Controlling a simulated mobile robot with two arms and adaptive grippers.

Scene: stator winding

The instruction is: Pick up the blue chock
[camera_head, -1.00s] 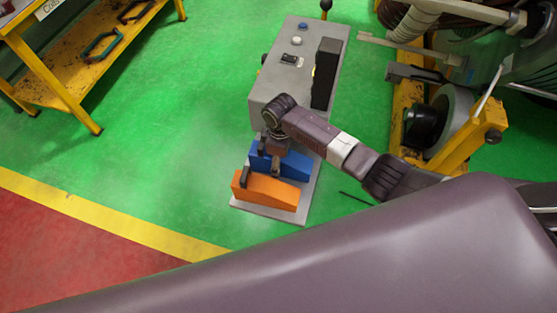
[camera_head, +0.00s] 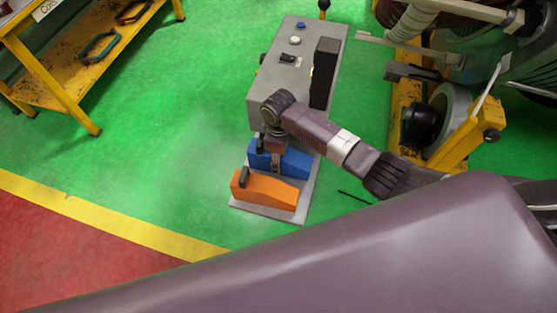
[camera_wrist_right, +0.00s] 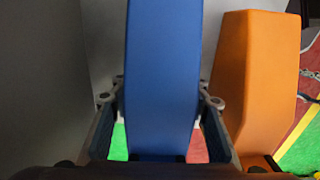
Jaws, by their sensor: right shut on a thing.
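The blue chock (camera_head: 291,160) stands on a grey base plate beside an orange chock. In the right wrist view the blue chock (camera_wrist_right: 163,75) fills the middle, between the two fingers. My right gripper (camera_head: 268,150) reaches down onto the blue chock from above. It is shut on it, with a finger along each side in the wrist view (camera_wrist_right: 161,110). Part of the chock is hidden under the gripper and arm. My left gripper is not in view.
The orange chock (camera_head: 264,190) stands close in front, on the grey base plate (camera_head: 306,196). A grey control box (camera_head: 272,80) rises just behind. Yellow-framed machinery (camera_head: 463,140) is at the right, a yellow bench (camera_head: 65,70) at upper left. Green floor at left is clear.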

